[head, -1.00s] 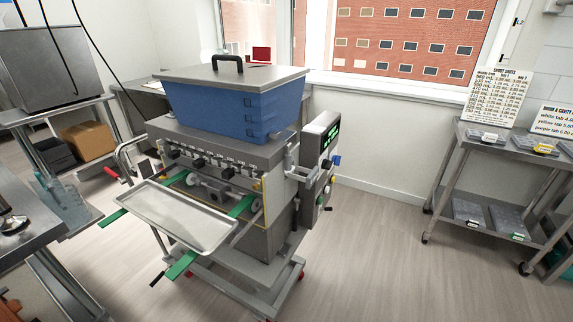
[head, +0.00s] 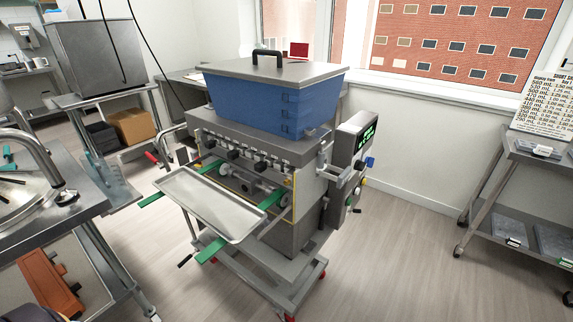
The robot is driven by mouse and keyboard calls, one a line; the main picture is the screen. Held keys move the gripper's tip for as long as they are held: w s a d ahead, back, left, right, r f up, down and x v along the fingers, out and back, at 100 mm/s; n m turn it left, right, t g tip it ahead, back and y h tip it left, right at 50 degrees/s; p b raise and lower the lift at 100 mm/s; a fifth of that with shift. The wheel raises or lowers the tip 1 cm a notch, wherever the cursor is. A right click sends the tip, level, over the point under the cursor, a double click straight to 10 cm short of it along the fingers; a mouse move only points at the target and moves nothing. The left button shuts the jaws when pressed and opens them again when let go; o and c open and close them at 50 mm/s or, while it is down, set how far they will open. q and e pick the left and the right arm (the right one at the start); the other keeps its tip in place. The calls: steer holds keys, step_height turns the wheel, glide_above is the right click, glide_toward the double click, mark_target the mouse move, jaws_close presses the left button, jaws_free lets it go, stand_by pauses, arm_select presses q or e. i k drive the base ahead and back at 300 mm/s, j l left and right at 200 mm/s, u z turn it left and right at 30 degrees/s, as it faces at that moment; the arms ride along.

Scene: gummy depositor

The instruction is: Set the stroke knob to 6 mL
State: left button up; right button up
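The depositor (head: 262,150) stands in the middle of the head view, with a blue hopper (head: 250,105) under a grey lid on top. A control box (head: 350,140) with a lit green display (head: 367,135) is on its right side. A blue knob (head: 370,162) sticks out from the box's right edge, with other small knobs lower down. I cannot tell which of them is the stroke knob, and no setting is readable. A metal tray (head: 211,203) rests on green rails at the front. Neither of my grippers is in view.
A steel counter (head: 60,215) is close at the left. A steel cart (head: 530,195) with a printed chart (head: 545,100) stands at the right. The floor (head: 410,255) between depositor and cart is clear. A cardboard box (head: 132,124) sits on a shelf behind left.

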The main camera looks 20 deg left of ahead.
mark_target(370, 160)
steer(key=i+l+u, duration=0.35)
steer(key=i+l, duration=0.6)
steer(key=i+l+u, duration=0.1)
steer(key=l, duration=0.2)
steer(key=i+l, duration=0.25)
steer(key=i+l+u, duration=0.15)
steer(key=l, duration=0.2)
steer(key=i+l+u, duration=0.15)
steer(key=l, duration=0.55)
steer(key=l+u, duration=0.15)
steer(key=l, duration=0.5)
steer(key=k+l+u, duration=0.1)
steer(key=l, duration=0.25)
steer(key=k+l+u, duration=0.1)
steer(key=l, duration=0.2)
steer(key=k+l+u, duration=0.1)
steer(key=l, duration=0.25)
steer(key=k, duration=0.1)
